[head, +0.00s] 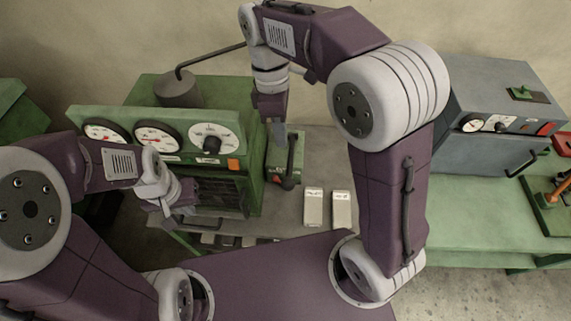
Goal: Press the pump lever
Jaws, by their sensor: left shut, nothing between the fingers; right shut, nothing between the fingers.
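A small green unit (272,165) with an upright black lever (291,158) and a red part at its foot stands right of the green gauge machine. My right gripper (278,138) points down, shut and empty, just left of the black lever's upper part. I cannot tell whether they touch. A grey cylinder (178,90) behind the gauge panel carries a dark rod (212,60) that rises toward my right arm. I cannot tell which of these is the pump lever. My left gripper (182,211) is shut and empty, low in front of the gauge machine.
The green machine's panel (185,125) has three dials and an orange button. Two pale labelled blocks (328,207) lie right of the small unit. At the right, a grey machine (500,120) stands on a green bench (470,220), with an orange-handled device (560,188) beside it.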

